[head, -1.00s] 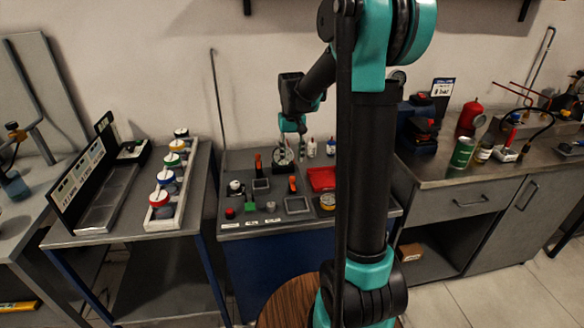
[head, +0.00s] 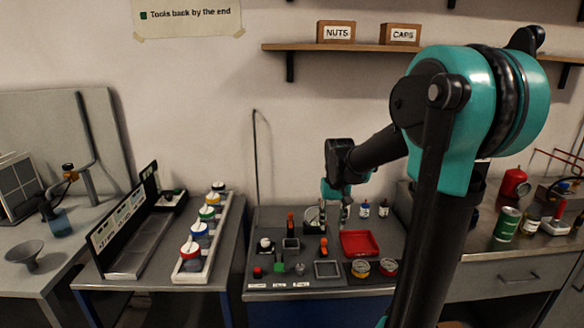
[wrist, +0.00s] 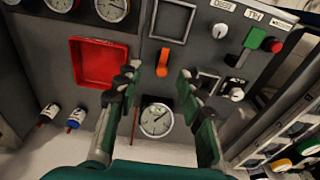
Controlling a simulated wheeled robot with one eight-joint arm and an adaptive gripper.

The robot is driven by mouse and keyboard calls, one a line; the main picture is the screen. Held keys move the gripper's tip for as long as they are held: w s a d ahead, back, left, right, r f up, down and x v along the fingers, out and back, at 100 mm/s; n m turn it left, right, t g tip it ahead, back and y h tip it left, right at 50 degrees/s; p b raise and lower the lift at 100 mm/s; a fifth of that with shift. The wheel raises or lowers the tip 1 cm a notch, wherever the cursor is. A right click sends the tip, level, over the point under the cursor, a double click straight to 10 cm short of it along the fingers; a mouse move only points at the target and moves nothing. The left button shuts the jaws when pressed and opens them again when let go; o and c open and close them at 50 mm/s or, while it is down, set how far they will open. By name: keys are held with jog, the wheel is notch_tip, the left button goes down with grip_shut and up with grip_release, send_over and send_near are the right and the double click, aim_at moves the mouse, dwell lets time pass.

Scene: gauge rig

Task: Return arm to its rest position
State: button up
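My gripper (head: 334,214) is over the back of the middle bench panel in the head view, at the end of my teal and black arm. In the wrist view my gripper (wrist: 162,75) has its two fingers spread wide with nothing between the tips. A round white-faced dial gauge (wrist: 157,119) lies below, seen between the fingers; contact with it is not visible. The gauge (head: 312,214) is partly hidden by my gripper in the head view. A red tray (wrist: 98,62) is left of the fingers in the wrist view.
The panel carries orange-handled levers, square frames, a red tray (head: 343,252) and small gauges. Small bottles (head: 383,208) stand behind. A rack of coloured-lid jars (head: 203,234) is at left; a green can (head: 507,224) is at right. A shelf (head: 350,48) hangs above.

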jog(key=s+d+f+t, duration=0.1)
jog(key=s+f, duration=0.4)
jog(key=s, duration=0.4)
jog(key=s+d+f+t, duration=0.1)
jog(key=s+f, duration=0.4)
jog(key=s, duration=0.5)
jog(key=shift+d+f+t, duration=0.15)
jog(key=shift+d+t, duration=0.1)
jog(key=shift+t, duration=0.35)
